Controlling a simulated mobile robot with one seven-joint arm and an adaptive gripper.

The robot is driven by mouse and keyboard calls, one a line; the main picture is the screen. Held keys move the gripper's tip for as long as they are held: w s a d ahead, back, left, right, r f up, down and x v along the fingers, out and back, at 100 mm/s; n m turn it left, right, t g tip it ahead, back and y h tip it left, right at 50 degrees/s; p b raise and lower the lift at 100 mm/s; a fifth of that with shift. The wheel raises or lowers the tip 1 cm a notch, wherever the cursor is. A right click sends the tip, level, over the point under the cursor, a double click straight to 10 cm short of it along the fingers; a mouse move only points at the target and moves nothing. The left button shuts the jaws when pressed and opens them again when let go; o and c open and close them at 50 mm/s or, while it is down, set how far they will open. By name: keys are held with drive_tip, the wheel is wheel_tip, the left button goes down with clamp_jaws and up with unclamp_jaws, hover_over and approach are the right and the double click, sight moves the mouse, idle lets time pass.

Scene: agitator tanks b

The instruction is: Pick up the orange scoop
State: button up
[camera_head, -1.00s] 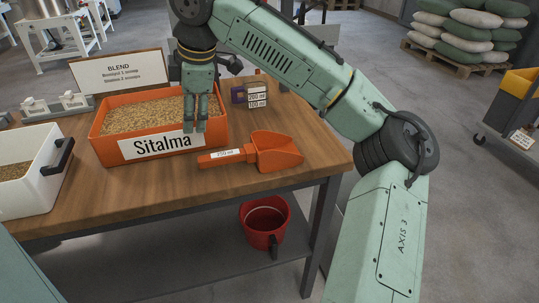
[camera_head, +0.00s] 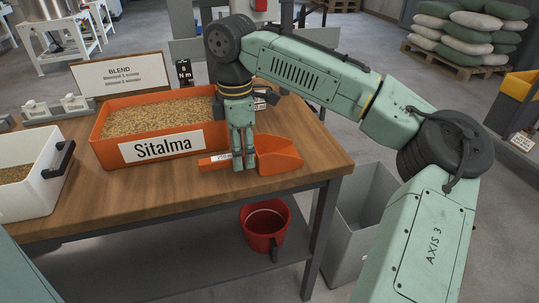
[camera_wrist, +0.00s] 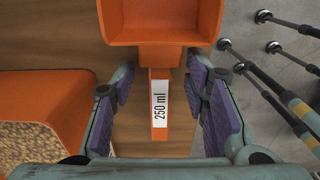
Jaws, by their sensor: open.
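The orange scoop (camera_head: 278,155) lies on the wooden table, in front of and to the right of the orange Sitalma tub. Its handle points left and carries a white "250 ml" label, partly hidden in the head view by my gripper (camera_head: 244,167). In the wrist view the scoop's bowl (camera_wrist: 165,22) is at the top and the handle (camera_wrist: 160,105) runs down between the purple finger pads. My gripper (camera_wrist: 164,100) is open, with a finger on each side of the handle and gaps visible on both sides.
The orange Sitalma tub (camera_head: 108,148) of grain stands close to the left of my gripper. A white tub (camera_head: 35,190) is further left, and a blend sign (camera_head: 121,74) stands behind. A red bucket (camera_head: 264,222) sits on the lower shelf. The table's front right is clear.

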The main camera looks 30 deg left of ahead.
drive_tip(key=shift+f, duration=0.8)
drive_tip(key=shift+c, duration=0.3)
clamp_jaws()
